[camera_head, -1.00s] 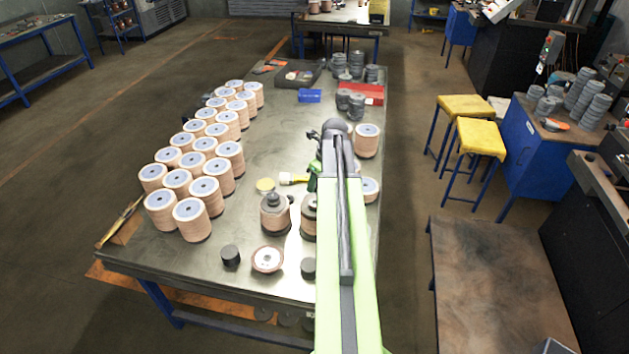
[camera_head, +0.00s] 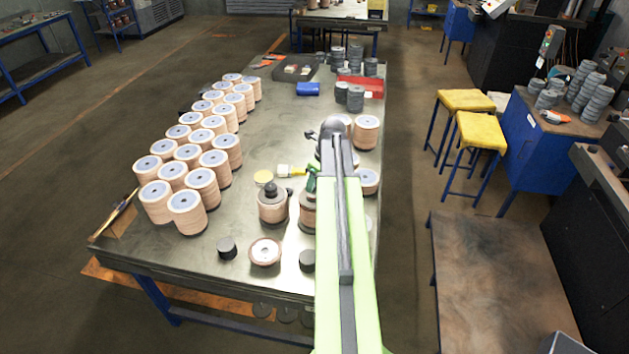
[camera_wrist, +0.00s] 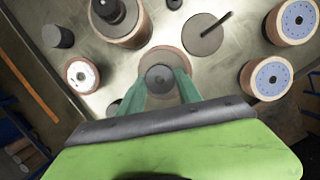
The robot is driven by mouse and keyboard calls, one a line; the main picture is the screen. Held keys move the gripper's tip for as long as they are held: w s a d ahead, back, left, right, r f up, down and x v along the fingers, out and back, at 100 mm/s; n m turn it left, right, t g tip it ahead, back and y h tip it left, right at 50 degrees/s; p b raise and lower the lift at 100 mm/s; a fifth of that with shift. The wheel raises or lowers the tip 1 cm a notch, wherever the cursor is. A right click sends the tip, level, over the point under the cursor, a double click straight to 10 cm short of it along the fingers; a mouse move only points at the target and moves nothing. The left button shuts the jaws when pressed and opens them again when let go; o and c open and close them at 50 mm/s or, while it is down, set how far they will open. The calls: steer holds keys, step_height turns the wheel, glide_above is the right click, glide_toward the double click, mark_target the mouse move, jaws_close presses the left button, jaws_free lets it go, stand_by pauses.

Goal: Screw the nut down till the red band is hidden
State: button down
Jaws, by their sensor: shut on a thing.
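In the wrist view the two green fingers of my gripper (camera_wrist: 160,84) are shut on a dark round nut (camera_wrist: 159,76). The nut sits over the middle of a stack of flap discs (camera_wrist: 168,53), whose tan rim shows behind the fingers. In the head view this stack (camera_head: 308,213) is partly hidden by my arm, and the nut is hidden there. No red band can be made out; the fingers and the steep view cover the nut's lower side. A second stack (camera_head: 272,208) stands to the left with a dark nut (camera_head: 271,188) on top.
A black cylinder (camera_head: 227,248), a single flap disc (camera_head: 265,252) and another black cylinder (camera_head: 307,260) lie near the front. A dark plate with a rod (camera_wrist: 205,34) stands beside the held stack. Rows of disc stacks (camera_head: 186,212) fill the table's left side.

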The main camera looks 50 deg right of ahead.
steer(key=shift+f+b, duration=1.25)
steer(key=shift+f, duration=0.05)
stand_by(0.6)
steer(key=c, duration=0.7)
jaws_free()
steer(key=shift+c, duration=0.2)
steer(key=shift+r, duration=0.1)
steer(key=a+p+v, duration=0.1)
steer(key=p+v, duration=1.5)
steer(key=v, duration=0.1)
steer(key=shift+d+p, duration=0.35)
steer(key=shift+d, duration=0.05)
steer(key=shift+r, duration=0.15)
